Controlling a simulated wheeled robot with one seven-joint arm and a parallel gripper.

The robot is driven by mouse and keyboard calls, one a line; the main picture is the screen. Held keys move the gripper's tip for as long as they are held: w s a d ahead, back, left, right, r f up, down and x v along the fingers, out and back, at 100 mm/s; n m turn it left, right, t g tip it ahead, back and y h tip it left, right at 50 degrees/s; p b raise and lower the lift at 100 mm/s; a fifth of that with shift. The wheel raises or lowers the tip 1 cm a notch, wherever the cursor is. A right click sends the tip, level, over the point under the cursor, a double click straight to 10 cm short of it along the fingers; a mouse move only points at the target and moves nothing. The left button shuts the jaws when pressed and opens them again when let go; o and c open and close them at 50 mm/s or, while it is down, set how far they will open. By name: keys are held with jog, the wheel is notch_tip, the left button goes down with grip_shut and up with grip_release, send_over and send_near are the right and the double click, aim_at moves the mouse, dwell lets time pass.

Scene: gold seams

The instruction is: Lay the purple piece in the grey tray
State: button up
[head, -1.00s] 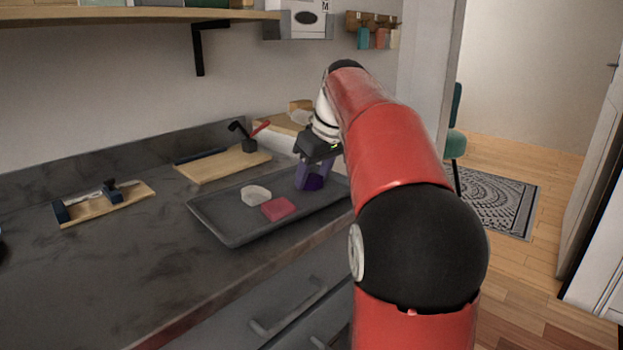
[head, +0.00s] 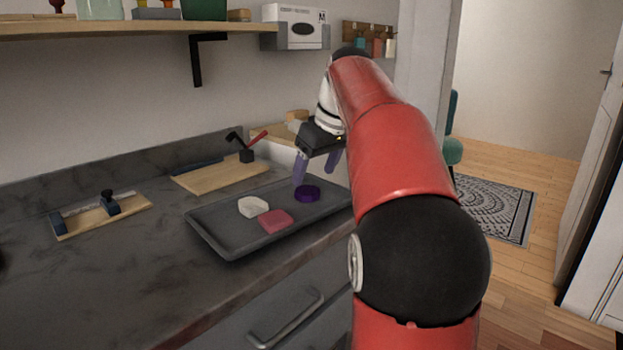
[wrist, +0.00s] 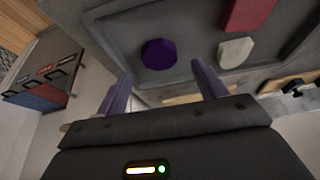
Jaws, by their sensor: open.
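The purple piece (head: 307,194) lies flat in the right part of the grey tray (head: 232,247) on the counter. It also shows in the wrist view (wrist: 159,54), resting on the tray floor, apart from my fingers. My gripper (head: 314,176) is open and empty just above the purple piece, with its two lilac fingers spread. In the wrist view my gripper (wrist: 160,88) shows a wide gap between the fingers. A white piece (head: 253,207) and a pink-red piece (head: 275,220) lie in the same tray, left of the purple piece.
A wooden board (head: 222,174) with dark and red tools lies behind the tray. Another board (head: 101,215) with a tool lies at the left. A shelf (head: 130,28) hangs above the counter.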

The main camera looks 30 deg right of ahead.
jog(key=p+v, duration=0.1)
jog(key=v, duration=0.6)
jog(key=shift+r, duration=0.25)
jog(key=shift+s, duration=0.15)
